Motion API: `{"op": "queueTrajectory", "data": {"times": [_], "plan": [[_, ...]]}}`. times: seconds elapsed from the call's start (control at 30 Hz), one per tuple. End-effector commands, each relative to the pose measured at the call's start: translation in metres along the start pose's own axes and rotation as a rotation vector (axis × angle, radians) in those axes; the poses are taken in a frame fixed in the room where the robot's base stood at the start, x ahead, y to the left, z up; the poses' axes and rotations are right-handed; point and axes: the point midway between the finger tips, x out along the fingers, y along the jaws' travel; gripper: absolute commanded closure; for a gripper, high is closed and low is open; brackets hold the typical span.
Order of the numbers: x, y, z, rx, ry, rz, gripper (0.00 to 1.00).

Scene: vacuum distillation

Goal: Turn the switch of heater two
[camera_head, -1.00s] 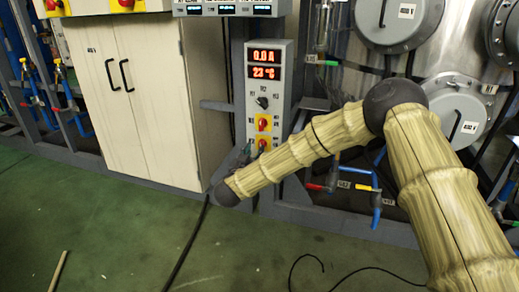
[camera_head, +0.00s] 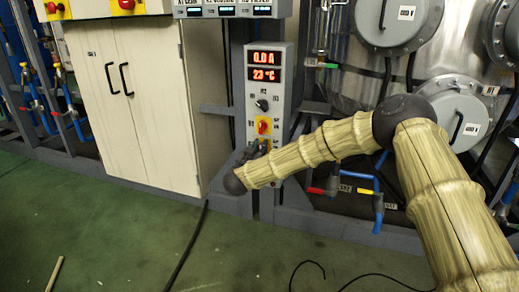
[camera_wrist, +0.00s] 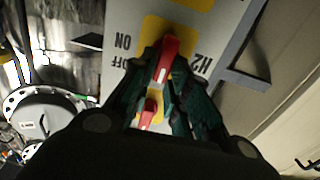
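The grey control box (camera_head: 284,90) stands beside the pale cabinet, with red displays reading 0.0 A and 23 °C. In the wrist view, the dark green fingers of my gripper (camera_wrist: 165,62) converge closely on both sides of a red switch handle (camera_wrist: 168,50) beside the label H2, with OFF and ON marks. The fingers appear closed on it. Another red handle (camera_wrist: 150,112) shows between the fingers.
The pale cabinet (camera_head: 145,100) stands close on the left of the box.

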Motion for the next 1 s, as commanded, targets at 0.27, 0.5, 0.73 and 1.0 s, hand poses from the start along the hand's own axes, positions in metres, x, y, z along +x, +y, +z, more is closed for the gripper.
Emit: {"op": "queueTrajectory", "data": {"times": [0.27, 0.5, 0.73, 1.0], "plan": [[-0.0002, 0.0001, 0.0000, 0.003, 0.000, 0.000, 1.00], [-0.0005, 0.0009, -0.0021, 0.057, 0.000, 0.000, 1.00], [-0.0005, 0.0042, -0.0031, 0.207, -0.001, 0.001, 1.00], [-0.0002, 0.0089, -0.0011, 0.459, -0.001, 0.002, 1.00]]}}
